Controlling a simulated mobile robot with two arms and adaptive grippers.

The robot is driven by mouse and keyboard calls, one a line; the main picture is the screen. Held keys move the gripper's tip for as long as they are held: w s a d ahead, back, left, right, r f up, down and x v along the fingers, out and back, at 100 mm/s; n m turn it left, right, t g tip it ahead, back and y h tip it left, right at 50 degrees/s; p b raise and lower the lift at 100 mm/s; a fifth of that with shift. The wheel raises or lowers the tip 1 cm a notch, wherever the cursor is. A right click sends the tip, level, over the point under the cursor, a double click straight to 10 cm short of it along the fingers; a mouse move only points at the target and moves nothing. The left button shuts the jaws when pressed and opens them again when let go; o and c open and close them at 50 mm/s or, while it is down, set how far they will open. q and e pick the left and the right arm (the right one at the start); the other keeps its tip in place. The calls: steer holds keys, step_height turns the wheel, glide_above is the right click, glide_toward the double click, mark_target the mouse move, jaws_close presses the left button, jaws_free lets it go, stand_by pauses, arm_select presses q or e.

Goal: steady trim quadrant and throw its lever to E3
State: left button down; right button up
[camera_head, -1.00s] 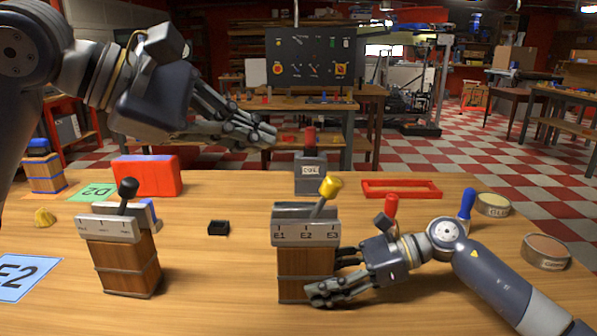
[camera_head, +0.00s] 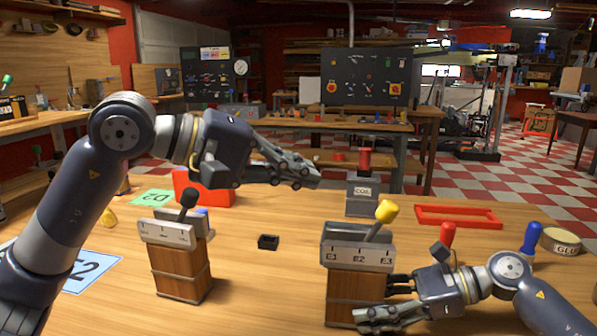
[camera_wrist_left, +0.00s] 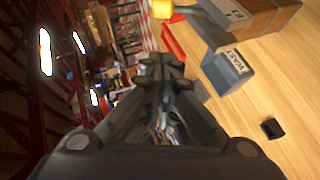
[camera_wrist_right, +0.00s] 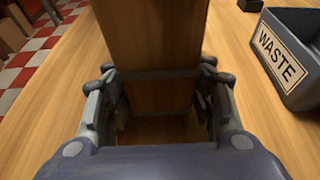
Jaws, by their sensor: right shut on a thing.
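The trim quadrant (camera_head: 358,257) is a wooden block with a grey top plate marked E1 to E3, upright on the table. Its yellow-knobbed lever (camera_head: 386,211) leans right, with the knob above the E3 side. My right gripper (camera_head: 372,303) is shut on the quadrant's lower wooden body, which also shows between the fingers in the right wrist view (camera_wrist_right: 160,97). My left gripper (camera_head: 312,179) is shut and empty, in the air left of the knob and apart from it. The quadrant (camera_wrist_left: 245,20) and knob (camera_wrist_left: 167,9) show at the top of the left wrist view.
A second quadrant (camera_head: 180,270) with a black-knobbed lever stands left. A small black block (camera_head: 268,242) lies between them. A grey box (camera_head: 361,196), a red tray frame (camera_head: 458,217) and a red block (camera_head: 215,196) are behind. A blue-handled tool (camera_head: 531,238) stands right.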

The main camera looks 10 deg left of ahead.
mark_target(364, 239)
arm_select(q)
steer(key=w+d+f, duration=0.2)
steer(key=d+f, duration=0.2)
steer(key=d, duration=0.4)
steer(key=shift+w+d, duration=0.25)
steer(key=shift+d+f, duration=0.25)
steer(key=shift+d, duration=0.65)
arm_select(e)
steer(key=shift+o, duration=0.2)
arm_select(q)
steer(key=shift+s, duration=0.1)
arm_select(e)
steer(key=shift+c, duration=0.2)
arm_select(q)
steer(key=shift+a, duration=0.15)
arm_select(e)
steer(key=shift+f, duration=0.1)
